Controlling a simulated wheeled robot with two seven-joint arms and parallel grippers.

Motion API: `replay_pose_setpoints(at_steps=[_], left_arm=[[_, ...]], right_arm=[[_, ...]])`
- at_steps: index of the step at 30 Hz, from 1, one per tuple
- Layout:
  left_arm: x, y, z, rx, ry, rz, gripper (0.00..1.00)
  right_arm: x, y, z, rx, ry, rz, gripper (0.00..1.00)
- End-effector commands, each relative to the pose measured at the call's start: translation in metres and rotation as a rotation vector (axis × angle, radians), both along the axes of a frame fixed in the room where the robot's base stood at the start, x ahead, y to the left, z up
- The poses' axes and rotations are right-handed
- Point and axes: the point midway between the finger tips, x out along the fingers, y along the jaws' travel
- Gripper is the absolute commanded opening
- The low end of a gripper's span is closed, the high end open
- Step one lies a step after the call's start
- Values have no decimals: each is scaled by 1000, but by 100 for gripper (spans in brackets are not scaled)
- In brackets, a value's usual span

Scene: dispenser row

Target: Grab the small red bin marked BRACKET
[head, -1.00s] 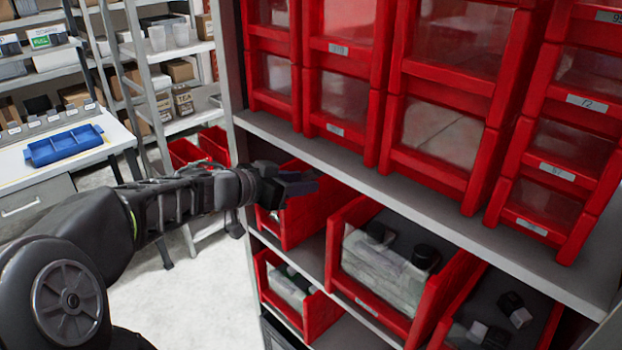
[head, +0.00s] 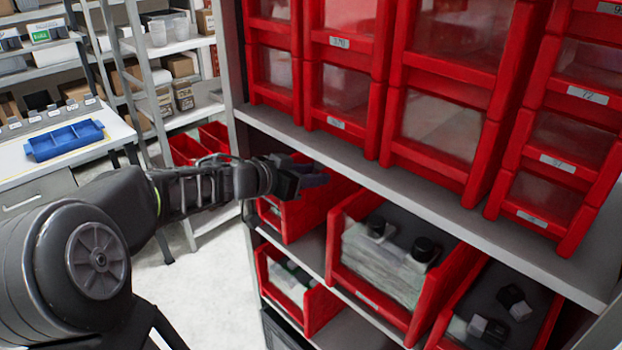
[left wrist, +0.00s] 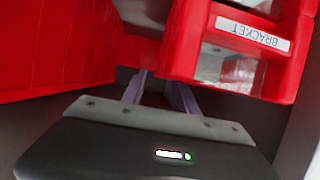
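The red bin marked BRACKET (left wrist: 285,68) is at the upper right of the left wrist view. Its white label reads upside down there, and greyish contents show beside the label. I cannot read that label in the head view, so I cannot tell for sure which bin it is there. My left gripper (head: 314,178) is at the upper-left red bin (head: 315,213), below the shelf edge. In the left wrist view the gripper's two purple fingers (left wrist: 159,92) are apart with nothing between them, left of the BRACKET bin. My right gripper is not in view.
A grey shelf (head: 420,185) with red windowed drawers (head: 440,125) is just above the gripper. Another red bin (head: 322,308) sits below and a larger one (head: 340,222) to the right. A red wall (left wrist: 60,50) fills the wrist view's upper left.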

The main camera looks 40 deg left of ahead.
Motion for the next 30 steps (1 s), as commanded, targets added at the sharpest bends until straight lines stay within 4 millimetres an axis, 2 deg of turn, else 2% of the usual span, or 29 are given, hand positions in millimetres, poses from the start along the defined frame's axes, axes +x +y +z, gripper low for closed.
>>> replay_pose_setpoints(at_steps=[6, 9, 27, 30], left_arm=[[30, 0, -14, 0, 2, -1, 35], [36, -1, -15, -1, 0, 1, 35], [37, -1, -15, 0, 0, 1, 35], [37, -1, -15, 0, 0, 1, 27]], right_arm=[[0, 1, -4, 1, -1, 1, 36], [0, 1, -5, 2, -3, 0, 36], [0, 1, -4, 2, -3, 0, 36], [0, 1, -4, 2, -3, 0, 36]])
